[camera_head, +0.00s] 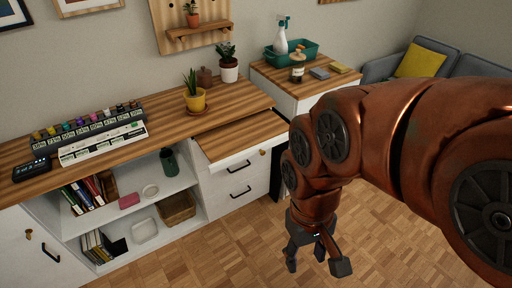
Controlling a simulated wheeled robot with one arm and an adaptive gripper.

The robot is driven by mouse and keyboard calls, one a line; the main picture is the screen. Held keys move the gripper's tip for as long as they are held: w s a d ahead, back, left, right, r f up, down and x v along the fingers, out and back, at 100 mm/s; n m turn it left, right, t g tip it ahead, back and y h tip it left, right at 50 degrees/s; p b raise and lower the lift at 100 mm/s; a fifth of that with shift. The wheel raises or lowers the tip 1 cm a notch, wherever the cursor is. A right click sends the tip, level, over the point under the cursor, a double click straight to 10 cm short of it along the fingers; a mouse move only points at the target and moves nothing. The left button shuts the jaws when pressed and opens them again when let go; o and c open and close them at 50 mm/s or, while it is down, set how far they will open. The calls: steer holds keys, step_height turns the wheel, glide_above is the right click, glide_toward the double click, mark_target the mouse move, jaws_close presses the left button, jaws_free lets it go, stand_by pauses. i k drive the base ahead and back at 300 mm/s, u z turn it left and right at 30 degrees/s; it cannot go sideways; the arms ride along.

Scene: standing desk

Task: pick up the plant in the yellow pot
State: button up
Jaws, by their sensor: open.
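My gripper (306,264) hangs from my copper-coloured arm at the lower right, fingers pointing down and spread apart. It is open and empty, over the floor in the picture, well below and right of the yellow pot and apart from it.
Behind the pot stand a white-potted plant (229,68) and a brown jar (205,77). A rack of bottles (88,120) stands left. A cabinet with a teal tray (309,53) stands right. The parquet floor (225,250) is clear.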

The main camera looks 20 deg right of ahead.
mark_target(194, 97)
steer(key=z, duration=1.15)
steer(key=i, duration=1.65)
steer(key=u, duration=3.45)
